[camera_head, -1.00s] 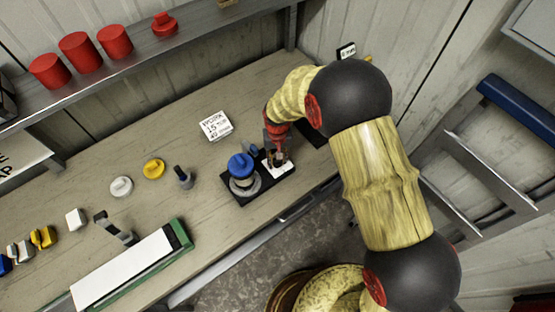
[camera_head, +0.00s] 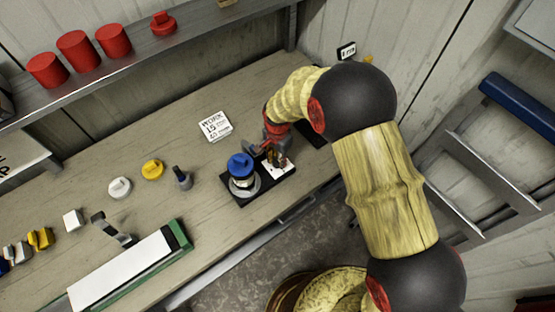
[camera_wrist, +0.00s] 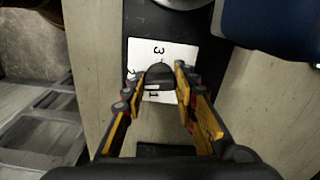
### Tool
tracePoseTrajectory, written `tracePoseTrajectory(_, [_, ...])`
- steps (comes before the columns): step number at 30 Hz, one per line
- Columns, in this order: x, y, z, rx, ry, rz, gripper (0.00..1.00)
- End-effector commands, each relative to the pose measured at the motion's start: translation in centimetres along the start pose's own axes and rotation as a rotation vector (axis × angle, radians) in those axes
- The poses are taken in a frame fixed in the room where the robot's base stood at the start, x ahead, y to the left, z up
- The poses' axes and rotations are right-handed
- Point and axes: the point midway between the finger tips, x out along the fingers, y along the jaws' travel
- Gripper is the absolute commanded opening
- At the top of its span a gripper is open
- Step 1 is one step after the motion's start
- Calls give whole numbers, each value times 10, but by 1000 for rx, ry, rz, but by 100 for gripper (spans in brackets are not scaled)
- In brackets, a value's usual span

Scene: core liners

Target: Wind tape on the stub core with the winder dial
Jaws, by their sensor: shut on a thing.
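The winder is a black base (camera_head: 232,190) on the bench. My gripper (camera_head: 272,155) is over that plate, pointing down. In the wrist view, its yellow-padded fingers are shut on the dark winder dial (camera_wrist: 159,74), one on each side. The dial's pointer mark is partly hidden, so I cannot read its setting.
A white work card (camera_head: 214,126) lies behind the winder. A green-edged white board (camera_head: 120,272) lies at the front. Red cylinders (camera_head: 78,51) stand on the shelf.

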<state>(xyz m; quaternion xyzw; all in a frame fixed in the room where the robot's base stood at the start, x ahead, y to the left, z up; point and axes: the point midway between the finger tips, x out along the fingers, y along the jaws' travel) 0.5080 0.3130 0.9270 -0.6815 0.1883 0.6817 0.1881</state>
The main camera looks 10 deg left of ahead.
Motion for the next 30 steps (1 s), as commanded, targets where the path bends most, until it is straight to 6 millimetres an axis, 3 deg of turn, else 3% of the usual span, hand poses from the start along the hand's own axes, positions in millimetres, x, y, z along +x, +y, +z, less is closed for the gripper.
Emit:
tracePoseTrajectory(10, [-1,-1,0,142,1,-3,3])
tracePoseTrajectory(26, [-1,-1,0,168,1,-3,3])
tracePoseTrajectory(27, [-1,-1,0,168,1,-3,29])
tracePoseTrajectory(30, [-1,-1,0,168,1,-3,35])
